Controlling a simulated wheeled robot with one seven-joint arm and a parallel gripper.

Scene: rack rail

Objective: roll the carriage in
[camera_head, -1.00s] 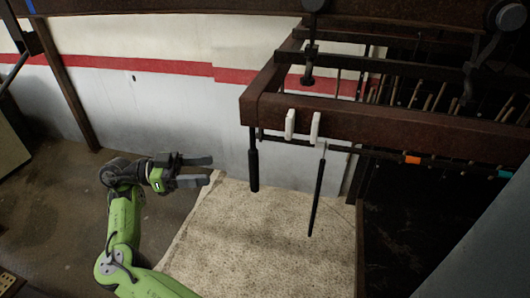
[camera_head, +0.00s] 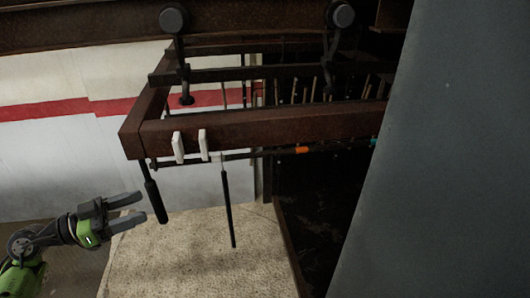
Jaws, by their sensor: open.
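The carriage (camera_head: 262,130) is a rusty brown frame hanging under an overhead rail (camera_head: 90,33) by round rollers, a left one (camera_head: 172,19) and a right one (camera_head: 340,15). Two black grips hang from its near left end: a thicker left grip (camera_head: 155,202), tilted, and a thinner right grip (camera_head: 228,208), nearly upright. Two white tabs (camera_head: 178,147) sit on the front beam above them. My gripper (camera_head: 141,207) is open and empty at lower left. Its fingers point right toward the left grip, with a small gap in the picture; the depth between them is unclear.
A large grey panel (camera_head: 450,150) fills the right side and hides the carriage's right end. Several thin rods hang in the carriage. A pale speckled slab (camera_head: 190,260) lies below. A white wall with a red stripe (camera_head: 60,109) stands behind.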

